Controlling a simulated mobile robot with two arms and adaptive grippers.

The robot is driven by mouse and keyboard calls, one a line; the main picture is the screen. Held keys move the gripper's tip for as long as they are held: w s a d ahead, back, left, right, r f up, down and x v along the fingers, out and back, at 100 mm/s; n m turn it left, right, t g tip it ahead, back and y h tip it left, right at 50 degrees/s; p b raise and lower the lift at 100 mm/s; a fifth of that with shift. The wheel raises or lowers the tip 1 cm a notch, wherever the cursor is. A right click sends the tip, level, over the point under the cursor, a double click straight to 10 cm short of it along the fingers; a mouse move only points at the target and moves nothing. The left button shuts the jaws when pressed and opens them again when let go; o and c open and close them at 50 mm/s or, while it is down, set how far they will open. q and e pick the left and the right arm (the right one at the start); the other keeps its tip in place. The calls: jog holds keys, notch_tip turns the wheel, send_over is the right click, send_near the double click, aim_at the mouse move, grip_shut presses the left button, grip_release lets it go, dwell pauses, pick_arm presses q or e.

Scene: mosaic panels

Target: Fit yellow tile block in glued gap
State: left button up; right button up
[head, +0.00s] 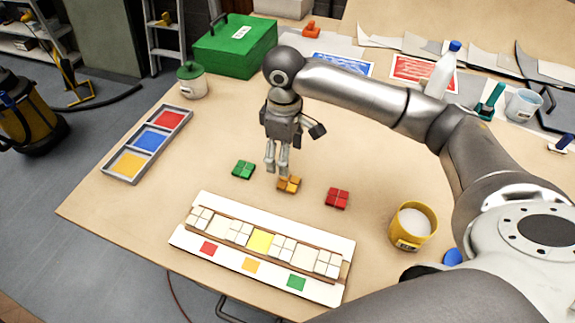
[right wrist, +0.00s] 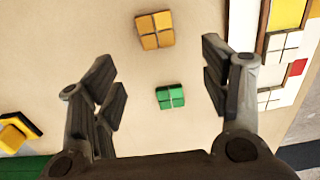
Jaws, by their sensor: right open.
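The yellow tile block (head: 289,184), orange-yellow and cut in four squares, lies on the table; it also shows in the right wrist view (right wrist: 155,30). My right gripper (head: 277,168) points down just above and behind it. In the right wrist view the gripper (right wrist: 160,78) is open with nothing between its fingers; the yellow block lies beyond the fingertips. The white mosaic panel (head: 190,240) lies in front, with a row of white tiles. Its middle gap (head: 260,241) is bright yellow, as if glued; the gaps on either side look pale. My left gripper is not in view.
A green block (head: 243,169) and a red block (head: 337,198) lie either side of the yellow one. A yellow mug (head: 413,226) stands right, a three-colour tray (head: 130,179) left. A green box (head: 235,46) and a bottle (head: 442,72) stand behind. Table between blocks and panel is clear.

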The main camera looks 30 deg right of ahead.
aim_at(287, 181)
jog(key=f, duration=0.3)
jog(key=shift+s+a+f, duration=0.1)
jog(key=shift+s+f, duration=0.25)
jog(key=shift+f, duration=0.35)
jog(key=f, duration=0.1)
jog(key=f+p, duration=0.1)
jog(key=f, duration=0.1)
jog(key=f+p, duration=0.1)
jog(key=f, duration=0.1)
jog(key=shift+w+d, duration=0.25)
jog(key=shift+d, duration=0.15)
jog(key=shift+f, duration=0.35)
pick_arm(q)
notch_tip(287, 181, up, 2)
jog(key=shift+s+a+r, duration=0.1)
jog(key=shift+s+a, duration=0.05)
pick_arm(e)
jog(key=shift+c, duration=0.3)
jog(key=c, duration=1.1)
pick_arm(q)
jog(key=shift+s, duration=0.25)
pick_arm(e)
jog(key=shift+w, duration=0.1)
jog(key=shift+r, duration=0.1)
